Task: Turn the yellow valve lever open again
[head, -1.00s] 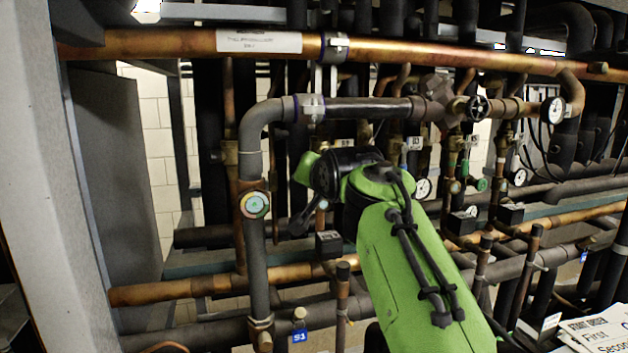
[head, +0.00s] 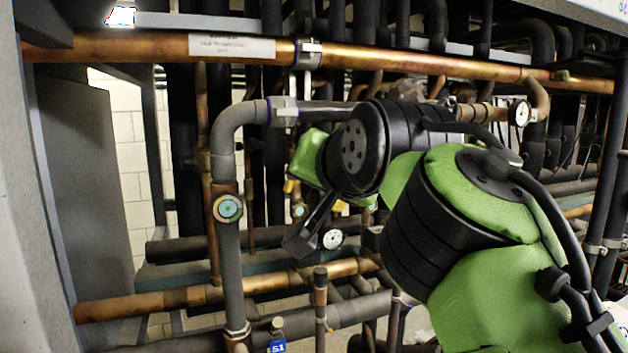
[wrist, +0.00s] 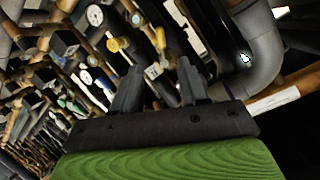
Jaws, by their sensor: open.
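My gripper (head: 303,240) is in front of the pipes in the head view, its dark fingers pointing down and left. In the wrist view my gripper (wrist: 159,68) shows two dark fingers spread apart with nothing held between them. Yellow valve parts (wrist: 153,71) show beyond the gap between the fingers, and another yellow piece (wrist: 115,45) shows up and left of them. I cannot tell which is the lever or how it is turned. In the head view only a small yellow patch (head: 290,187) shows beside my wrist; the rest is hidden behind my arm.
A grey vertical pipe (head: 232,270) with a round coloured indicator (head: 228,208) stands left of my gripper. A copper pipe (head: 420,67) runs across the top. A gauge (head: 332,239) shows just right of the fingers. Grey panels (head: 85,170) border the left.

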